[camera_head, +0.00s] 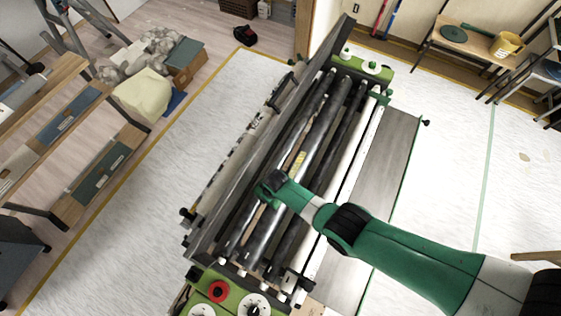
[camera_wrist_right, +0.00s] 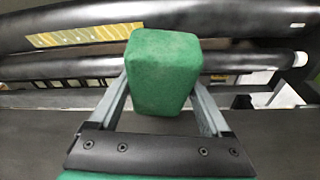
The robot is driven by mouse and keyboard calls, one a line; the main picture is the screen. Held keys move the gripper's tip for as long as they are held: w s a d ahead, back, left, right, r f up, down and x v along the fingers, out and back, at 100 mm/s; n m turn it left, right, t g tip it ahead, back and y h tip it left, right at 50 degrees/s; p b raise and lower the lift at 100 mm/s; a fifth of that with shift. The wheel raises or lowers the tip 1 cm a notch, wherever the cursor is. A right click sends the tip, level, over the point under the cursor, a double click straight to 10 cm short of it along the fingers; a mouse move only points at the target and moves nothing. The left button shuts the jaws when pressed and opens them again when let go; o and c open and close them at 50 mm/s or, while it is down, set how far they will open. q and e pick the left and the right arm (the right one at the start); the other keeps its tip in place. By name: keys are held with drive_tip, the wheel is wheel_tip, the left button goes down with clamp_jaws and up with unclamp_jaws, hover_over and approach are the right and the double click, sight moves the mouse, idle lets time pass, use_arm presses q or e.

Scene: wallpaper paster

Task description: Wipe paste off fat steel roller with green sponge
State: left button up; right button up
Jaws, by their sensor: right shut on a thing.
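My right arm comes in from the right in the head view and its gripper end (camera_head: 272,190) is over the middle of the machine's rollers. In the right wrist view my right gripper (camera_wrist_right: 163,95) is shut on the green sponge (camera_wrist_right: 163,62), with a finger on each side. My left gripper is not in view.
A thinner roller (camera_wrist_right: 270,62) runs below the fat one in the wrist view. A white roller (camera_head: 362,140) and a grey side plate (camera_head: 385,160) lie to the right. The green end panel (camera_head: 235,292) has knobs.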

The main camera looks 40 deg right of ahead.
drive_tip(key=shift+d, duration=0.1)
drive_tip(key=f+b, duration=0.1)
drive_tip(key=f, duration=0.1)
drive_tip(key=s+f+b, duration=0.1)
drive_tip(key=f+b, duration=0.3)
drive_tip(key=shift+s+d+f, duration=0.2)
drive_tip(key=shift+d, duration=0.05)
drive_tip(key=shift+s+d+f+b, duration=0.1)
drive_tip(key=shift+s+f+b, duration=0.1)
drive_tip(key=shift+f+b, duration=1)
idle(1.6)
drive_tip(key=shift+d, duration=0.1)
idle(0.8)
drive_tip(key=shift+w+d, duration=0.35)
drive_tip(key=shift+d, duration=0.5)
drive_tip(key=shift+w+d, duration=0.35)
drive_tip(key=shift+d, duration=0.5)
drive_tip(key=shift+w+d+f+b, duration=0.1)
drive_tip(key=shift+w+d+b, duration=0.25)
drive_tip(key=shift+d, duration=0.4)
drive_tip(key=shift+w+d+f+b, duration=0.1)
drive_tip(key=shift+w+d+b, duration=0.1)
drive_tip(key=shift+d+b, duration=0.35)
drive_tip(key=shift+d+r, duration=0.2)
drive_tip(key=shift+d, duration=0.15)
